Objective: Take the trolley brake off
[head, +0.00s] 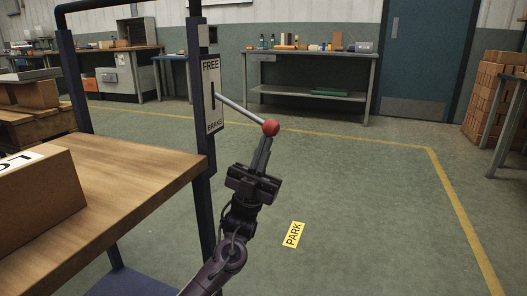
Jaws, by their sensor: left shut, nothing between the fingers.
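The trolley brake lever (240,108) is a grey rod with a red ball knob (271,127) at its end. It comes out of a slot in a pale plate (211,95) on the trolley's dark blue post. The plate reads FREE at the top and BRAKE at the bottom. The rod leaves the slot around the plate's middle, and its knob end is lower in the picture. My left gripper (264,143) is shut and empty, with its fingertips just below the knob. I cannot tell whether they touch it. My right gripper is not in view.
The trolley's wooden top (135,170) carries a cardboard box (40,200) at left. A yellow PARK label (293,234) lies on the green floor. A workbench (310,54) stands behind, with a blue door (425,55) and stacked bricks (490,95) to its right. The floor right of the lever is clear.

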